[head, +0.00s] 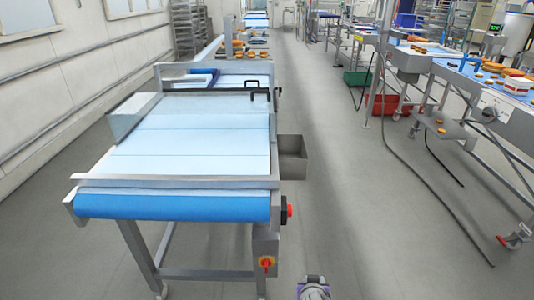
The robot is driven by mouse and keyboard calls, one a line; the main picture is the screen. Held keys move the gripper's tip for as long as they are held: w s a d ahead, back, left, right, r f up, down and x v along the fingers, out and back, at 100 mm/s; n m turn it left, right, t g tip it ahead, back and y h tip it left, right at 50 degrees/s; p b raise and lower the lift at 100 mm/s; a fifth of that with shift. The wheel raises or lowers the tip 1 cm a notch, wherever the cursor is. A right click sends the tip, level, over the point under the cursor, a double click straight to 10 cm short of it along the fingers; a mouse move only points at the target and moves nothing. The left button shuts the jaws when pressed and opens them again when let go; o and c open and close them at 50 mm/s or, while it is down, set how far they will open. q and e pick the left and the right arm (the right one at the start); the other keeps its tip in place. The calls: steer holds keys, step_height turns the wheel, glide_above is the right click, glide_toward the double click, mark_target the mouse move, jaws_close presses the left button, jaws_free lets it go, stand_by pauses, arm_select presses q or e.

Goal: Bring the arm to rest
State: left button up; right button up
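No fingers and no held object are visible.
A conveyor table (190,150) with a blue belt end (172,206) stands ahead on the left, a metal bin (292,157) at its side. Food-laden conveyors (480,75), a red crate (385,106) and a floor cable (420,205) are right. The middle aisle floor (345,190) is clear.

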steer(key=s+d+r+n+g+y, duration=0.1)
steer(key=s+d+r+g, duration=0.15)
steer(key=s, duration=0.95)
steer(key=s+d+r+g+y, duration=0.15)
steer(key=s+r, duration=0.25)
steer(key=s, duration=0.8)
arm_select(q)
step_height(320, 180, up, 15)
steer(key=w+p, duration=0.2)
steer(key=p, duration=1.1)
steer(key=shift+f+t, duration=0.15)
steer(key=shift+t, duration=0.15)
arm_select(e)
step_height(320, 180, up, 14)
steer(key=w, duration=0.2)
steer(key=shift+w+f, duration=0.15)
steer(key=shift+f, duration=0.1)
arm_select(q)
steer(key=shift+s, duration=0.1)
steer(key=shift+c, duration=0.2)
